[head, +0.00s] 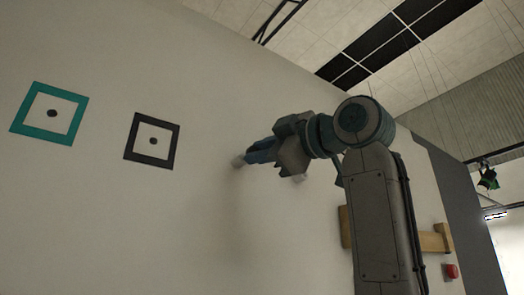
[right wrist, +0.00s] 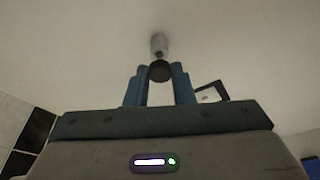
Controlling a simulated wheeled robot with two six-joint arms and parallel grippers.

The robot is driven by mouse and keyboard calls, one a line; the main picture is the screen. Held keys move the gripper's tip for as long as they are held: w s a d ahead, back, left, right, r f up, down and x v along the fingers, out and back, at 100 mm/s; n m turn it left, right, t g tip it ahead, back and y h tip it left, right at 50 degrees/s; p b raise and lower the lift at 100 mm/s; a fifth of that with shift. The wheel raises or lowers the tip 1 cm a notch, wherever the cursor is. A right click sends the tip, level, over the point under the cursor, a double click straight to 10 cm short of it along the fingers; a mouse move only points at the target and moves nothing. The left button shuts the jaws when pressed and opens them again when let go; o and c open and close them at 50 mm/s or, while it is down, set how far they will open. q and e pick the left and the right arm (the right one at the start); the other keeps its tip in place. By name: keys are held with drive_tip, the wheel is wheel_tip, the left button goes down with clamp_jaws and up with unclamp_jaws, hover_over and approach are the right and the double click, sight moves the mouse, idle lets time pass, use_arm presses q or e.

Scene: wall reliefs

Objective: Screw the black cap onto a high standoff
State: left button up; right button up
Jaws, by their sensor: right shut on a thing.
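My right gripper (head: 252,156) reaches to the wall, its blue fingers pointing left at a pale standoff (head: 238,160). In the right wrist view, the fingers (right wrist: 160,82) are shut on the round black cap (right wrist: 160,71). The grey cylindrical standoff (right wrist: 159,43) stands right behind the cap, roughly in line with it. I cannot tell whether the cap touches it or sits on its thread. The cap is hidden in the head view. My left gripper is not in view.
A teal square frame (head: 75,97) and a black square frame (head: 132,153), each around a dark dot, are on the wall to the left. A wooden bar (head: 432,241) and a red button (head: 451,271) are at the lower right. The wall between frames and gripper is bare.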

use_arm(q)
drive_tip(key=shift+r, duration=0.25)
use_arm(e)
drive_tip(key=shift+w+a, duration=0.45)
drive_tip(key=shift+w, duration=0.2)
idle(0.6)
drive_tip(key=o, duration=0.8)
drive_tip(key=shift+o, duration=1.1)
drive_tip(key=shift+w+a, duration=0.1)
use_arm(q)
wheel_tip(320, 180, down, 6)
drive_tip(key=b, duration=0.6)
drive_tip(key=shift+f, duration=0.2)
use_arm(e)
drive_tip(key=v, duration=1.1)
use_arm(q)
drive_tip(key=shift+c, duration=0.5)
use_arm(e)
drive_tip(key=shift+w+a, duration=0.1)
